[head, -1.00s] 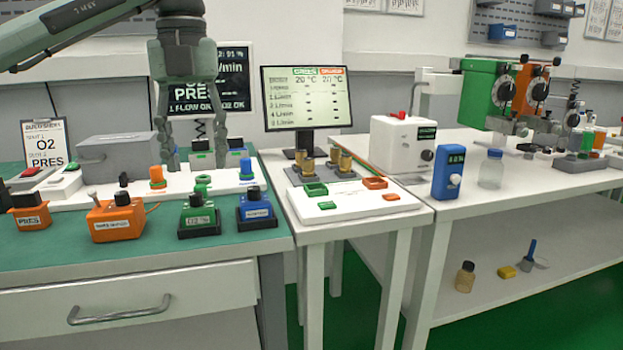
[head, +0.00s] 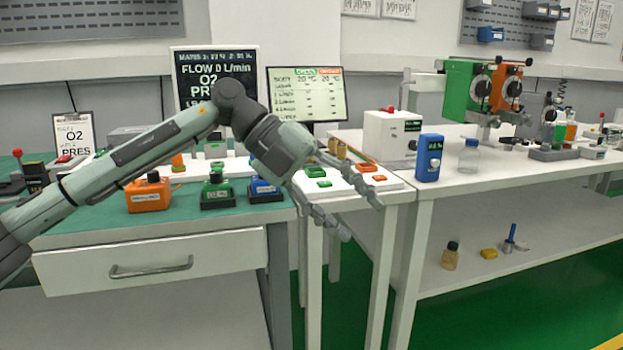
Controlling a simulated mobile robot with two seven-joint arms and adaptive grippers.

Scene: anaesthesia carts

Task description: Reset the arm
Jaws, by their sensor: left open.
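My left arm reaches in from the left in the head view, across the front of the green-topped cart. My left gripper (head: 362,212) is open and empty. Its two grey fingers point to the lower right, in front of the small white table between the two larger benches. They partly cover the white board on that table. My right gripper is out of view.
An orange block (head: 148,197), a green block (head: 217,194) and a blue block (head: 264,190) stand near the green cart's front edge. A monitor (head: 308,97) stands behind. A blue meter (head: 429,158) and clear bottle (head: 469,156) stand on the right bench.

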